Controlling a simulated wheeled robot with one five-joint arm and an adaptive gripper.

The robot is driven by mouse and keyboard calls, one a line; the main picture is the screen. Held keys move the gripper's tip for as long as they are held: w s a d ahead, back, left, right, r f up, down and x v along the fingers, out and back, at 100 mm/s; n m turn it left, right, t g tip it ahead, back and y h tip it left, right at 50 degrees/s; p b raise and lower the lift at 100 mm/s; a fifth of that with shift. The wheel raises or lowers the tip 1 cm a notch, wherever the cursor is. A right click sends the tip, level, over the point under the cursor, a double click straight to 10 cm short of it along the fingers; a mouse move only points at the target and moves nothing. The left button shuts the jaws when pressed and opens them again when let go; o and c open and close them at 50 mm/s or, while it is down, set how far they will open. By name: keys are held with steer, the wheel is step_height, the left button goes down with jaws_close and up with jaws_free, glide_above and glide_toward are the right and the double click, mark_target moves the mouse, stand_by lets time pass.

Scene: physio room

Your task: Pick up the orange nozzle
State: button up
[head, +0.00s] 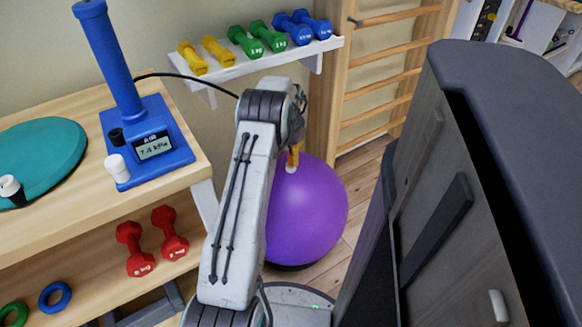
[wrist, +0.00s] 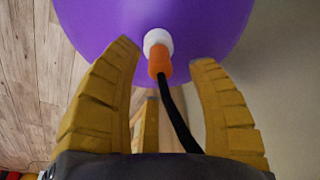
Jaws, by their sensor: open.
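The orange nozzle (wrist: 159,66) shows in the wrist view, joined to a white collar (wrist: 157,42) against the purple ball (wrist: 85,18). A black hose (wrist: 177,118) runs from the nozzle back towards my gripper. My gripper (wrist: 166,60) is open, with yellow ridged fingers on either side of the nozzle and visible gaps to both. In the head view the nozzle (head: 294,157) is a small orange piece above the white collar on top of the purple ball (head: 305,215). My arm hides much of the gripper there.
Dumbbells line a white wall shelf (head: 270,62). Wooden wall bars (head: 375,60) stand behind. A large dark-topped unit (head: 500,90) is close at right.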

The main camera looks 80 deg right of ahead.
steer(key=shift+d+f+b, duration=0.2)
steer(key=shift+f+b, duration=0.8)
steer(key=shift+f, duration=0.2)
steer(key=shift+o, duration=0.3)
steer(key=shift+r, duration=0.1)
jaws_close()
